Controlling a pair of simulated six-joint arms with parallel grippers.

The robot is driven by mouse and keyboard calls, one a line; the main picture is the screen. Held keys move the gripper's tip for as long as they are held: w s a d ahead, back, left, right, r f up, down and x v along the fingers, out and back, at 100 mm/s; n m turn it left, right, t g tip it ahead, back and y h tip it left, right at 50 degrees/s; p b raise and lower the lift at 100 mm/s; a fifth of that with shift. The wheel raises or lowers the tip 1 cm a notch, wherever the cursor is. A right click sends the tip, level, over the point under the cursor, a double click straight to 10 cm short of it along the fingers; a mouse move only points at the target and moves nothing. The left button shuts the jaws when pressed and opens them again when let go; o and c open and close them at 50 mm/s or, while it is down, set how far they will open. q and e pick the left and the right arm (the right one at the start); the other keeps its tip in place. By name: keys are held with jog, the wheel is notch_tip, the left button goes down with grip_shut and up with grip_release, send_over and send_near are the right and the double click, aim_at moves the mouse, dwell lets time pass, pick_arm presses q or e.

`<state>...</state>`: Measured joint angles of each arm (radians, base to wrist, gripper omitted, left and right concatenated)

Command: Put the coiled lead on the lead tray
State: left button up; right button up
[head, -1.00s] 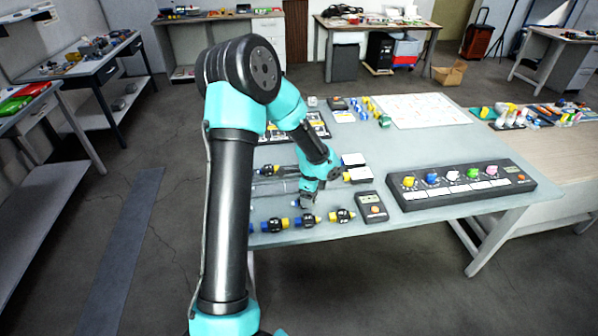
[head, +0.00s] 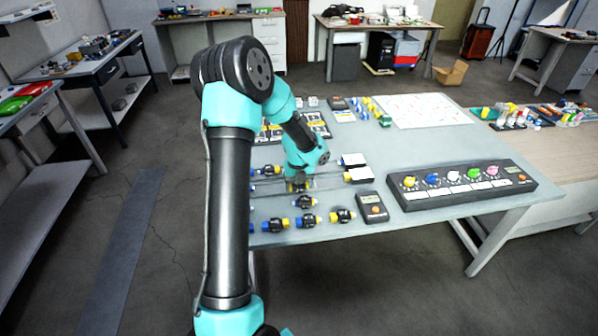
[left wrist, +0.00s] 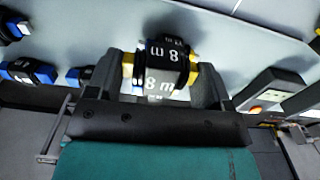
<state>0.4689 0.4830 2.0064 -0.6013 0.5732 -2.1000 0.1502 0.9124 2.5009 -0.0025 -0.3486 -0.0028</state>
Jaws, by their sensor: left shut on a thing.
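My left gripper (head: 299,186) is shut on a black coiled lead with yellow ends. In the left wrist view the lead (left wrist: 166,52) sits between the two fingers and its labels read "8 m". In the head view only a yellow bit of it shows under the gripper, above the left part of the table. Similar black leads lie nearby: one with blue and yellow ends (head: 306,202) just in front of the gripper, one at the back left (head: 269,170), and several in the front row (head: 306,221). I cannot tell which surface is the lead tray. My right gripper is out of view.
A black meter (head: 372,207) lies right of the front row. Two white-topped blocks (head: 353,160) stand right of the gripper. A long black panel with coloured knobs (head: 460,184) lies farther right. Black trays with cards (head: 315,125) are at the back. The table (head: 400,150) is bare between block and sheet.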

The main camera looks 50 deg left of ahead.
pick_arm(q)
jog(key=shift+a, duration=0.15)
jog(key=w+a, duration=0.3)
jog(key=w+a+f, duration=0.1)
jog(key=w+a, duration=0.2)
jog(key=a, duration=0.1)
jog(key=w+a, duration=0.4)
jog(key=shift+a+f, duration=0.2)
jog(key=shift+a, duration=0.05)
jog(key=shift+w, duration=0.1)
dwell(0.3)
jog(key=shift+w+a, duration=0.15)
jog(key=shift+a, duration=0.1)
jog(key=shift+f, duration=1.8)
jog(key=shift+f, duration=0.1)
jog(key=o, duration=0.9)
jog(key=shift+o, duration=0.2)
